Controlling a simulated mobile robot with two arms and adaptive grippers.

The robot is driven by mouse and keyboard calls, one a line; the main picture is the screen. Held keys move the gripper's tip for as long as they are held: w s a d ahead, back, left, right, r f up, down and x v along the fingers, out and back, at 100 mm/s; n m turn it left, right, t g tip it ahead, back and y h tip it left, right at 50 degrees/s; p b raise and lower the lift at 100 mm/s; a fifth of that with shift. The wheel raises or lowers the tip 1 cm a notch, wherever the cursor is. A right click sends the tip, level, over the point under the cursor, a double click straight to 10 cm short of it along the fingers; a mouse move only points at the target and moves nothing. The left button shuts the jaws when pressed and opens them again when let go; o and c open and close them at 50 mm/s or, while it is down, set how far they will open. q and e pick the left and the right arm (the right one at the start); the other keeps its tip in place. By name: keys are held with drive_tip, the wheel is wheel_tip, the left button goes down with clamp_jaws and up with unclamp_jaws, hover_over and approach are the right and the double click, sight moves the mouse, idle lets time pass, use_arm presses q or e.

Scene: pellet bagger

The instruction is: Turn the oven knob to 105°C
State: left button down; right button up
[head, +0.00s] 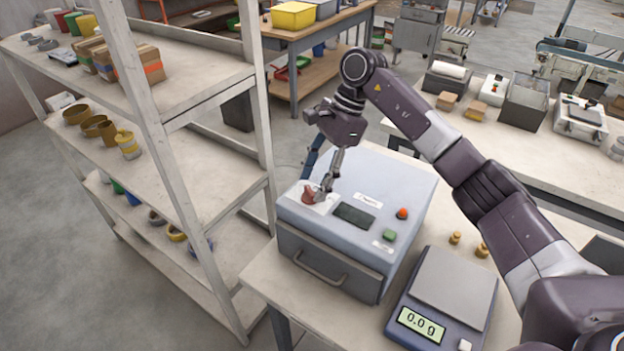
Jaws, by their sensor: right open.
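The oven (340,255) is a blue-grey box with a front drawer-like door and handle, standing on a pale table. Its red knob (309,197) sits on a white dial plate (322,208) at the left of the sloped panel. My right gripper (322,190) is open with its fingers pointing down at the knob. One finger is just right of the knob; whether it touches cannot be told. The knob's pointer and the dial marks are too small to read. A dark display (354,215) on the panel shows no legible number. My left gripper is not in view.
A scale (453,284) reading 0.0 g stands right of the oven, with small brass weights (455,238) behind it. A shelf rack (190,160) with boxes and tape rolls stands close on the left. A green button (389,235) and an orange-red button (402,213) are on the panel.

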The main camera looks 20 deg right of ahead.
drive_tip(key=shift+a+f, duration=0.2)
drive_tip(key=shift+f, duration=0.3)
drive_tip(key=shift+w+f, duration=0.15)
drive_tip(key=shift+f, duration=0.2)
drive_tip(key=shift+a+f, duration=0.1)
drive_tip(key=shift+f, duration=0.1)
drive_tip(key=shift+c, duration=0.4)
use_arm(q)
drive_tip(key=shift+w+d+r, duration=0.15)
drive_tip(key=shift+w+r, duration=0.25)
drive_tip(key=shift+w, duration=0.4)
use_arm(e)
drive_tip(key=c, duration=1.1)
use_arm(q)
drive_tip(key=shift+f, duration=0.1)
